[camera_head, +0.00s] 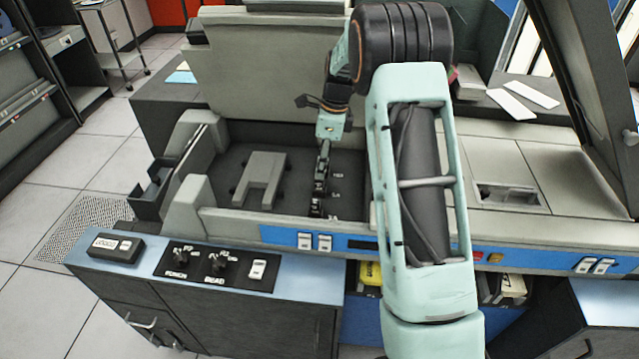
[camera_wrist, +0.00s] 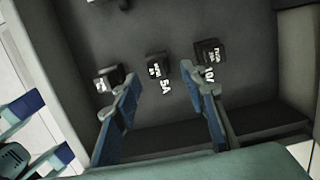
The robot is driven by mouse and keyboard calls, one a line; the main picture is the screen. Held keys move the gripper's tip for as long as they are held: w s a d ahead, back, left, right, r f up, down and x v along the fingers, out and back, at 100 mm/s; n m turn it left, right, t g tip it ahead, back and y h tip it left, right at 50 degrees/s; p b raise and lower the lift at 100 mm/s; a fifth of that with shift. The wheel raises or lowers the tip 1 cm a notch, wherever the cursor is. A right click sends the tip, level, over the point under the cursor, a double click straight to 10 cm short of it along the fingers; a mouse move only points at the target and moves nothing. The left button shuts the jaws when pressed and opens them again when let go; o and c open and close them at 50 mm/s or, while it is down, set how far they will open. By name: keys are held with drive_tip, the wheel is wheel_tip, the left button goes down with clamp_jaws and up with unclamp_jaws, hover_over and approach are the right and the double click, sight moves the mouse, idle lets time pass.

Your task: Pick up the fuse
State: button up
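Three small black fuse blocks sit in a row on the dark panel in the wrist view: a left one (camera_wrist: 108,80), a middle one (camera_wrist: 157,68) beside a "5A" label, and a right one (camera_wrist: 207,52) beside a label starting "10". My gripper (camera_wrist: 167,84) is open, its two blue-and-grey fingers wide apart. The middle fuse shows between and just beyond the fingertips; nothing is held. The right fuse is close to the right fingertip, but I cannot tell whether they touch. In the head view, my gripper is over the recess, and a fuse block (camera_head: 316,207) shows below it.
A grey forked bracket (camera_head: 260,178) lies left of the fuses inside the machine's recess. The recess has a raised front wall (camera_head: 285,222). A blue-edged control panel (camera_head: 215,262) with knobs stands in front. White cards (camera_head: 520,100) lie at the back right.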

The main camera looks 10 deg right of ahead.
sight(319, 185)
drive_tip(key=shift+s+a+f, duration=0.1)
drive_tip(key=shift+a+f, duration=0.1)
drive_tip(key=shift+f, duration=1.15)
drive_tip(key=shift+s+a+f, duration=0.1)
drive_tip(key=shift+a+f, duration=0.1)
drive_tip(key=shift+f, duration=1.15)
drive_tip(key=shift+c, duration=0.6)
clamp_jaws()
drive_tip(key=shift+r, duration=0.1)
